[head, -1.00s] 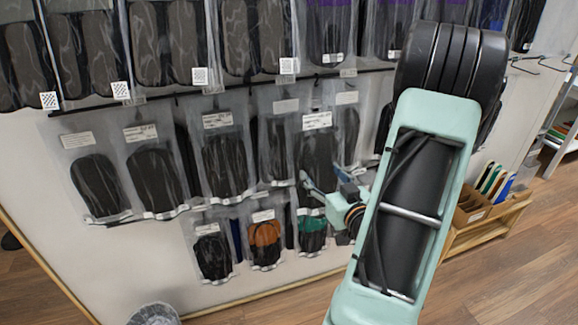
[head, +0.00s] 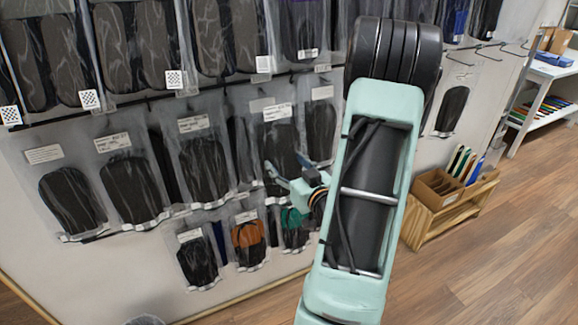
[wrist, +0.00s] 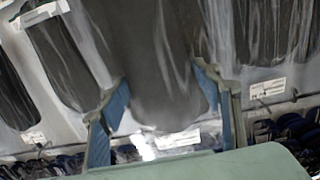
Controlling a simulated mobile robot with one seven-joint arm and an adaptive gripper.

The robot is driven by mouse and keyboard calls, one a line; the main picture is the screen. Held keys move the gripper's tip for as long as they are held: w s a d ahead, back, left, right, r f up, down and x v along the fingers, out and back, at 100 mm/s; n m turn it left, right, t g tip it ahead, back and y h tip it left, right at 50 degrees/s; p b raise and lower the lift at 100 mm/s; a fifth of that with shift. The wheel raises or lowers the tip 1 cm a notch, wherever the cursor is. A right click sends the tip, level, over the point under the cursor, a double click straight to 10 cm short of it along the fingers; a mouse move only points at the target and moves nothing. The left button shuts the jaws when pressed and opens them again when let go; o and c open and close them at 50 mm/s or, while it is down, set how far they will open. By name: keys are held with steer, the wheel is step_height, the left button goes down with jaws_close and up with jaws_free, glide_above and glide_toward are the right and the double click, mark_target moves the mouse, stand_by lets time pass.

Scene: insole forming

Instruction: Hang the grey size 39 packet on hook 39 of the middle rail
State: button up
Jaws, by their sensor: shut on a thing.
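My gripper (head: 290,172) is at the front of the wall's middle row. Its two fingers stand on either side of a dark insole in a clear packet (head: 279,138), near that packet's lower end. In the wrist view, the blue-padded fingers (wrist: 162,100) flank this grey packet (wrist: 160,70), and it hangs between them with its label strip at the bottom. The middle rail (head: 160,96) runs across the wall above the row. The size numbers on the labels are too small to read, and the hook at this packet's top is hidden.
Neighbouring grey packets (head: 205,165) hang close on the left and another (head: 320,130) on the right. A lower row holds an orange packet (head: 248,238) and a green one (head: 293,220). A wooden stand (head: 440,215) is on the floor at right. Bare hooks (head: 490,50) show at upper right.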

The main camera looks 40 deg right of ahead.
steer(key=shift+p+x, duration=0.55)
steer(key=shift+x, duration=2.3)
steer(key=shift+w+f+b, duration=0.2)
steer(key=shift+b, duration=0.3)
steer(key=shift+w+d+f+b, duration=0.1)
steer(key=shift+w+f+b, duration=0.1)
steer(key=shift+w+b, duration=0.25)
steer(key=shift+s, duration=0.1)
steer(key=o, duration=1.3)
steer(key=shift+c, duration=0.2)
